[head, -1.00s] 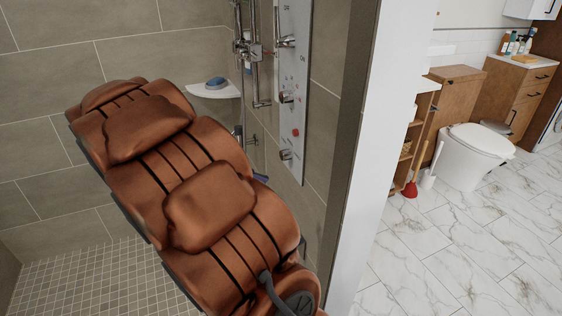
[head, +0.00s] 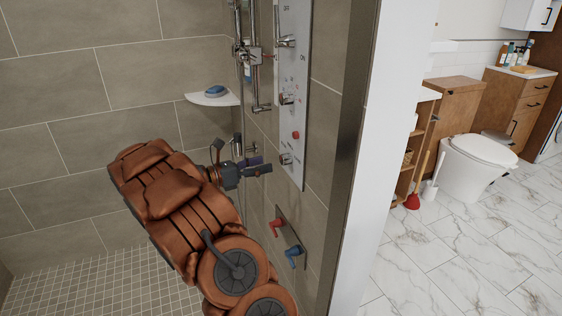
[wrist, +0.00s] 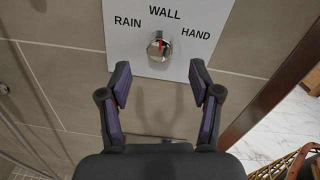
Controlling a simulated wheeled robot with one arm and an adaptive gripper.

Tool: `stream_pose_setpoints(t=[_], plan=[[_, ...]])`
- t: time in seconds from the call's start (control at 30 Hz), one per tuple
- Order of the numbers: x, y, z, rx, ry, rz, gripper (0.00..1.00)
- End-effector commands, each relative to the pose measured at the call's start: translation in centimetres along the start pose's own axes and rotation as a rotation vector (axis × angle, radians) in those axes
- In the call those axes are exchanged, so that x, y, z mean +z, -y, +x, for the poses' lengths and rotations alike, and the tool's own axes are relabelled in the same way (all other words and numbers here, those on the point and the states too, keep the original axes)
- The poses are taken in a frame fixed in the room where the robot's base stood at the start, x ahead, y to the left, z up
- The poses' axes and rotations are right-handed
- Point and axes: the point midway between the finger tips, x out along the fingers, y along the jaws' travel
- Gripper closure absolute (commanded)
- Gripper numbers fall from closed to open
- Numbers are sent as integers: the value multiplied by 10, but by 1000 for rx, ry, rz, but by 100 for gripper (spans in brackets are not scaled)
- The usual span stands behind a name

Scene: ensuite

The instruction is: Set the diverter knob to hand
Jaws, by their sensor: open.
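The diverter knob (wrist: 158,46) is a round chrome knob on a pale panel, with a small red mark on its face. RAIN is printed to its left, WALL above it and HAND to its right. The exact direction of the mark is too small to tell. In the head view the knob (head: 285,159) is the lowest one on the shower panel (head: 293,90). My gripper (wrist: 158,78) is open and empty, its fingertips spread below and either side of the knob, apart from it. In the head view my gripper (head: 258,165) is just left of the knob.
A red lever (head: 277,226) and a blue lever (head: 294,253) are on the wall below the panel. Other knobs and a rail with a hand shower (head: 262,106) are above. A corner shelf (head: 213,98) holds a blue item. A wall edge (head: 365,150) stands right.

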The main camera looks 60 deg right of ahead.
Motion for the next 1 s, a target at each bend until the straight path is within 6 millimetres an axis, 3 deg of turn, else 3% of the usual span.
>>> stream_pose_setpoints(t=[0.2, 0.43, 0.83, 1.0], plan=[[0, 1, 33, -4, -3, 1, 37], [0, 1, 58, -1, -3, 2, 37], [0, 1, 66, 0, -3, 2, 37], [0, 1, 66, 0, -3, 2, 53]])
